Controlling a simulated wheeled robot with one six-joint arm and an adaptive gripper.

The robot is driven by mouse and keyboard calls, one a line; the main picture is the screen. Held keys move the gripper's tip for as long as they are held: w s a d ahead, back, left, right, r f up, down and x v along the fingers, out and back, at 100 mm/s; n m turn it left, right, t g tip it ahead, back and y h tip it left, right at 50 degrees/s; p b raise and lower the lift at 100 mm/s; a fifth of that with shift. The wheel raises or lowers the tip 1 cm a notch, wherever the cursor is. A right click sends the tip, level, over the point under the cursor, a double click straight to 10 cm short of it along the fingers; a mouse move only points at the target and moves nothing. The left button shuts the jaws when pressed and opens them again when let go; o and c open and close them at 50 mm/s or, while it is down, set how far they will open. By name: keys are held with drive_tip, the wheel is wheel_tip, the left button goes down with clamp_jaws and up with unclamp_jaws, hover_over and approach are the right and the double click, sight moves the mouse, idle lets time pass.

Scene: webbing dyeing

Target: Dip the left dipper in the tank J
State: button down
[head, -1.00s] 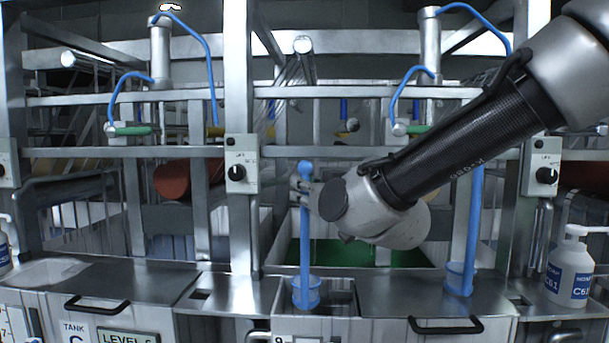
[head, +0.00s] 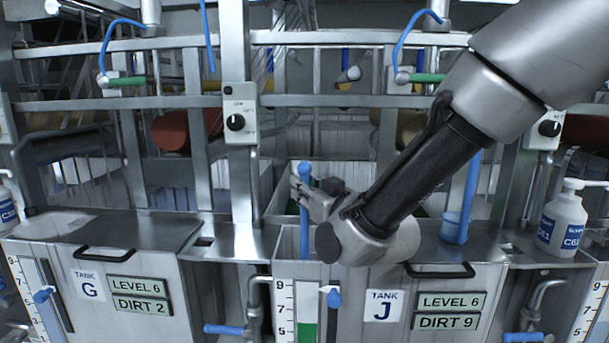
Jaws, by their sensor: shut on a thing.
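The left dipper, a blue long-handled dipper (head: 304,222), stands upright at the left part of tank J (head: 380,280). My gripper (head: 304,188) is shut on its handle just below the knobbed top. The lower handle and cup are hidden behind the tank's front edge, inside the opening. Tank J carries a white "TANK J" label (head: 383,306) and plates reading LEVEL 6 and DIRT 9. The second blue dipper (head: 463,205) stands to the right on the tank's steel top, clear of my gripper, partly behind my arm.
Tank G (head: 100,285) stands to the left. A white bottle (head: 562,222) stands on the steel top at the right. A steel post with a control box (head: 240,122) rises just left of the held dipper. A black handle (head: 440,270) and a level gauge (head: 307,315) are on tank J's front.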

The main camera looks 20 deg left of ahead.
drive_tip(key=shift+f, duration=5.45)
drive_tip(key=shift+r, duration=0.1)
wheel_tip(320, 180, up, 27)
hover_over(307, 234)
drive_tip(key=shift+w+a, duration=0.4)
